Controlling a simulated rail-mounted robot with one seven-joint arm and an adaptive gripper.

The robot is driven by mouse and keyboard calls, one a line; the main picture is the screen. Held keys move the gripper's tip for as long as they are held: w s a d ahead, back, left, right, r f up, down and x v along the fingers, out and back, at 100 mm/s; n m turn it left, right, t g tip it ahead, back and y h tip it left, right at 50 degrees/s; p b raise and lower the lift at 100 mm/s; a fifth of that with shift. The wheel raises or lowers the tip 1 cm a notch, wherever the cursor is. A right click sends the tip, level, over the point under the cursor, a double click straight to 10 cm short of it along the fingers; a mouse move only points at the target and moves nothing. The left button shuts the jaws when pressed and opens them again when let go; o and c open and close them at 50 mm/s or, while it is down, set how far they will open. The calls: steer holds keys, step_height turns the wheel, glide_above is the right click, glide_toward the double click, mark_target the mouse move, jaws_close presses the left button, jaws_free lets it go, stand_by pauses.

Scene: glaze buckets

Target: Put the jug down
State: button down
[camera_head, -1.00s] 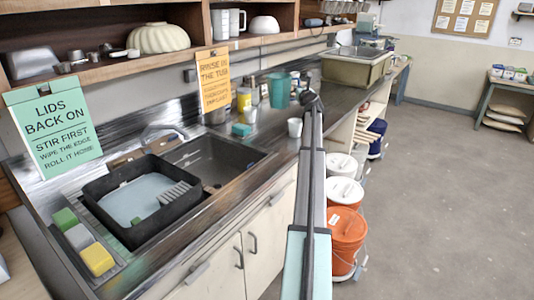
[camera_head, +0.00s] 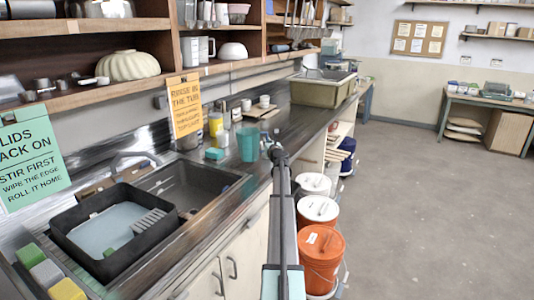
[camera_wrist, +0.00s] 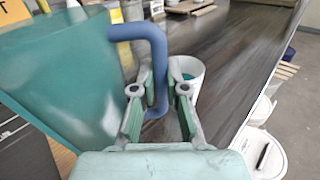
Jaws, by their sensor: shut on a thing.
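The teal jug (camera_head: 248,143) is over the dark counter, right of the sink; whether its base touches the counter I cannot tell. In the wrist view the jug (camera_wrist: 70,75) fills the left side, looking tilted there, with its blue handle (camera_wrist: 158,50) reaching to the right. My gripper (camera_wrist: 158,88) is shut on the handle, one green-padded finger on each side. In the head view my gripper (camera_head: 277,155) is at the end of my arm, just right of the jug. The jug's base is hidden in the wrist view.
A white cup (camera_wrist: 190,73) with teal inside stands close behind the fingers. A teal sponge (camera_head: 214,153), a yellow bottle (camera_head: 215,124) and a small board (camera_head: 262,112) are around the jug. Lidded buckets (camera_head: 318,207) stand on the floor right of the counter.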

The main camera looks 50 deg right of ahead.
steer(key=shift+f, duration=2.4)
steer(key=shift+f+b, duration=0.1)
steer(key=shift+b, duration=0.2)
steer(key=c, duration=1.2)
jaws_free()
steer(key=shift+r, duration=0.2)
steer(key=b+v, duration=0.1)
steer(key=v, duration=1.1)
steer(key=shift+b, duration=0.4)
steer(key=shift+f, duration=0.1)
